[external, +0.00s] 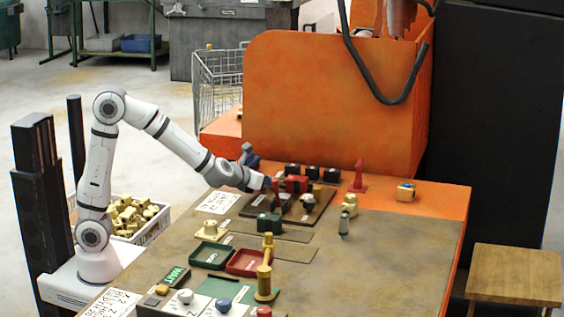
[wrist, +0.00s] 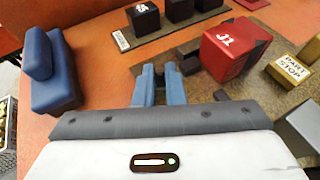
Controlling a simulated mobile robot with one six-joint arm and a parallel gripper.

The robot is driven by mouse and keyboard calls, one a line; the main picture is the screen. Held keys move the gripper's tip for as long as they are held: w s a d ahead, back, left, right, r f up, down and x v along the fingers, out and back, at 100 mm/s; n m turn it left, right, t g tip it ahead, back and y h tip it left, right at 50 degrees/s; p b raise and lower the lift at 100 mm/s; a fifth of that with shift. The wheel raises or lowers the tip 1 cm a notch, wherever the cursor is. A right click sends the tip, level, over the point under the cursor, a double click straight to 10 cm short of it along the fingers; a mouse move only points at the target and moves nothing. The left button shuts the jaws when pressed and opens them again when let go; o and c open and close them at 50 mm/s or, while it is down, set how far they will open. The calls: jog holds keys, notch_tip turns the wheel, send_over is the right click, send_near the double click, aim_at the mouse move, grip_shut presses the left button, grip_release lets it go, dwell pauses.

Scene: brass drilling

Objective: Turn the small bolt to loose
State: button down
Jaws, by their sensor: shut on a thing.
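My gripper (external: 268,183) is low over the left edge of the dark fixture plate (external: 312,212), just left of a red block (external: 297,184). In the wrist view its two blue fingers (wrist: 159,75) are close together with a narrow gap. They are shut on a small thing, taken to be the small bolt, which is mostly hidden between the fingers. The red block (wrist: 228,48), with a white mark on top, stands to the right of the fingers, apart from them. Whether the bolt is tight or loose cannot be seen.
A blue stepped block (wrist: 50,75) stands left of my fingers. Black blocks (wrist: 145,18) stand in a row beyond. A "PART STOP" block (wrist: 291,68) is at right. Green (external: 211,255) and red trays (external: 248,262) lie in front. The table's right side is mostly clear.

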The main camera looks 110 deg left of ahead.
jog(key=shift+w+d+n+g+y+p, duration=0.15)
jog(key=shift+n+g+y+p, duration=0.2)
jog(key=shift+n+g+p, duration=0.65)
jog(key=shift+w+a+n+g+y+p, duration=0.1)
jog(key=shift+n+g+y+p, duration=0.25)
jog(key=shift+n+g+p, duration=0.65)
jog(key=shift+g, duration=0.4)
jog(key=c, duration=1.8)
grip_release()
jog(key=shift+d, duration=0.1)
jog(key=v, duration=0.7)
jog(key=shift+d+r+p, duration=0.15)
jog(key=shift+d+p, duration=0.15)
jog(key=shift+d, duration=0.05)
